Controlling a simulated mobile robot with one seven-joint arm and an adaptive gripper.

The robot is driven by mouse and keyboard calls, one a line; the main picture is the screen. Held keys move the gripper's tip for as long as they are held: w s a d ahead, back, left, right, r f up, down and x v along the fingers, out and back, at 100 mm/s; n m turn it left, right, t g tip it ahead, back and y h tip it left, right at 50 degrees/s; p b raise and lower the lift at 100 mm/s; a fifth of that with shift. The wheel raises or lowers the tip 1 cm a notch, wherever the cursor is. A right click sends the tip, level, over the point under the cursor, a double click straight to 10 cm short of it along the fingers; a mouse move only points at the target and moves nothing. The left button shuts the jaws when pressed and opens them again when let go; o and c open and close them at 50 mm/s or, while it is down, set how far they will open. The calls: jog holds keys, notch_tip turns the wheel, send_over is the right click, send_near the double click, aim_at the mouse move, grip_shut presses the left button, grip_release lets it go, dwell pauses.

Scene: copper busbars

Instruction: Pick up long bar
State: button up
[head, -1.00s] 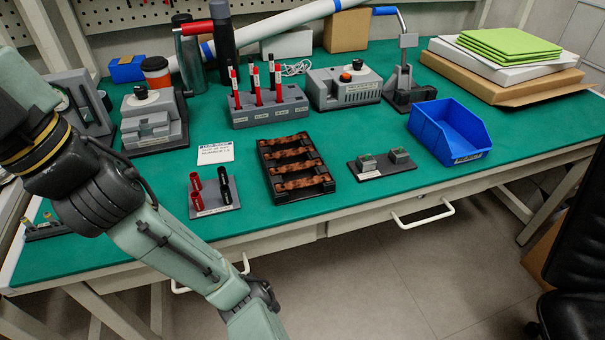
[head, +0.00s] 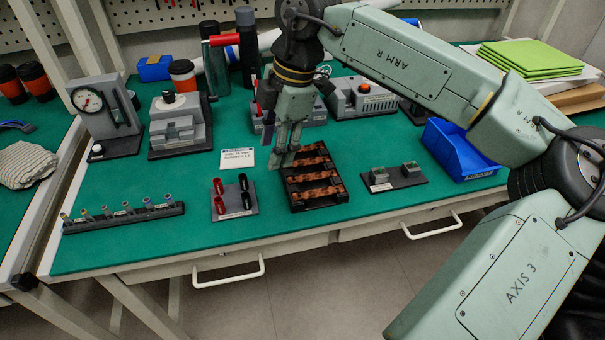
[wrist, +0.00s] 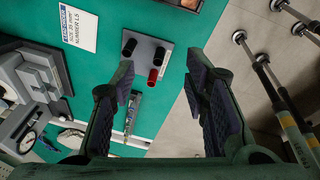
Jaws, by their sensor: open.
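Several copper bars (head: 315,175) lie side by side in a black tray (head: 321,206) on the green bench; I cannot tell which one is the long bar. My gripper (head: 281,161) points down at the tray's left edge in the head view, and part of the far bars is hidden by it. I cannot tell its exact height over the tray. In the wrist view my gripper (wrist: 160,85) is open, with nothing between its fingers. Only a corner of the tray (wrist: 176,9) shows at that view's top edge.
A holder with red and black sleeves (head: 234,200) stands left of the tray, a label card (head: 237,159) behind it. A small black stand with two green-grey blocks (head: 395,178) and a blue bin (head: 459,152) stand right. Grey fixtures (head: 180,125) stand behind.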

jog(key=w+d+m+h, duration=0.1)
jog(key=d+m+h, duration=0.15)
jog(key=d, duration=0.55)
send_over(318, 193)
jog(key=shift+m, duration=0.25)
jog(key=f, duration=0.3)
jog(key=f+p, duration=0.1)
jog(key=f, duration=0.1)
jog(key=shift+s+d, duration=0.1)
jog(key=shift+d, duration=0.2)
jog(key=f, duration=0.1)
jog(key=f+p, duration=0.1)
jog(key=f, duration=0.1)
jog(key=f+p, duration=0.1)
jog(key=f, duration=0.1)
jog(key=shift+a+f, duration=0.2)
jog(key=shift+a, duration=0.05)
jog(key=shift+f, duration=0.35)
jog(key=shift+f+b, duration=0.25)
jog(key=shift+b, duration=0.45)
jog(key=shift+c, duration=0.2)
grip_shut()
